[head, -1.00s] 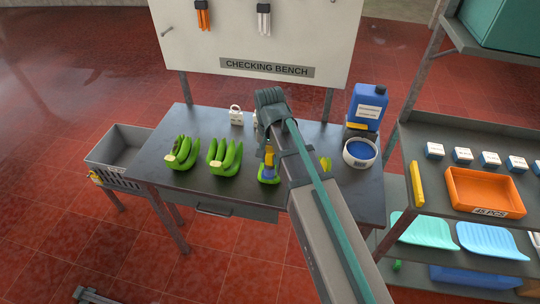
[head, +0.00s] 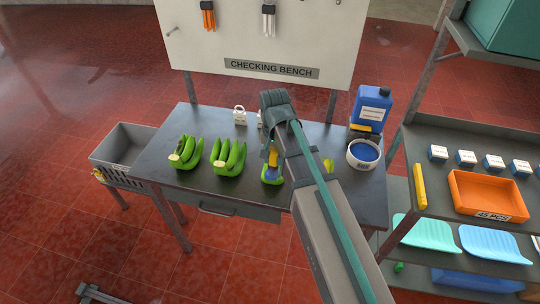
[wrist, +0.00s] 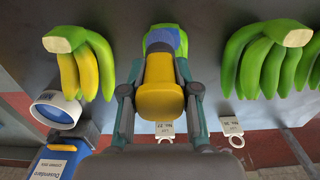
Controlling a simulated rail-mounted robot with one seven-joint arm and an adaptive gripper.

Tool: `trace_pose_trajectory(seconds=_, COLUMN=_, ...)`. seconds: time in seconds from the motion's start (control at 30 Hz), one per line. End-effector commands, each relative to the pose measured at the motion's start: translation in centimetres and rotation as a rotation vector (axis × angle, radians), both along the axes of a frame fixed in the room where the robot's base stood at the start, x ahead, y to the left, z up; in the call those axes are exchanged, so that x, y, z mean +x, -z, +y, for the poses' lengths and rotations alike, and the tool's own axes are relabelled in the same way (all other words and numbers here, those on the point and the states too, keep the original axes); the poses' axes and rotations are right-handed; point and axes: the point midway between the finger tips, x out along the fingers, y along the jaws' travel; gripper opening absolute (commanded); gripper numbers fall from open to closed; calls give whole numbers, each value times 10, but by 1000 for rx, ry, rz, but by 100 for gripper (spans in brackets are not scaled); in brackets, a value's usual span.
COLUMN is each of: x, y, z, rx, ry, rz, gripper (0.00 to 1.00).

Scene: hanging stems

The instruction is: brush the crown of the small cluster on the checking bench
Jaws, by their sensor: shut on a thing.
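My gripper (wrist: 160,98) is shut on a brush with a yellow handle (wrist: 161,85) and a blue head (wrist: 160,36). The small green cluster (wrist: 182,42) lies under the brush head, between two other clusters. In the head view it shows as a green patch (head: 272,182) on the checking bench (head: 225,190), with the blue brush head over it. The brush and my arm hide most of this cluster, including its crown. The blue head looks at or just above the cluster; I cannot tell if it touches.
Green clusters (head: 185,154) (head: 229,158) stand to the left. A yellow-green cluster (wrist: 80,65) is on the other side, mostly behind my arm in the head view. A white-rimmed blue tub (head: 363,154) and a blue jug (head: 370,108) stand at the right. White tags (head: 240,115) sit behind.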

Motion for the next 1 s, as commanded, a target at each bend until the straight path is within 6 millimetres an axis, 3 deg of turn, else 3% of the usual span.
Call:
trace_pose_trajectory(seconds=0.27, x=0, y=0, z=-1, rx=0, ry=-1, rz=0, gripper=0)
trace_pose_trajectory(seconds=0.77, x=4, y=1, z=18, rx=0, ry=0, rz=0, gripper=0)
trace_pose_trajectory(seconds=1.0, x=3, y=0, z=15, rx=0, ry=0, rz=0, gripper=0)
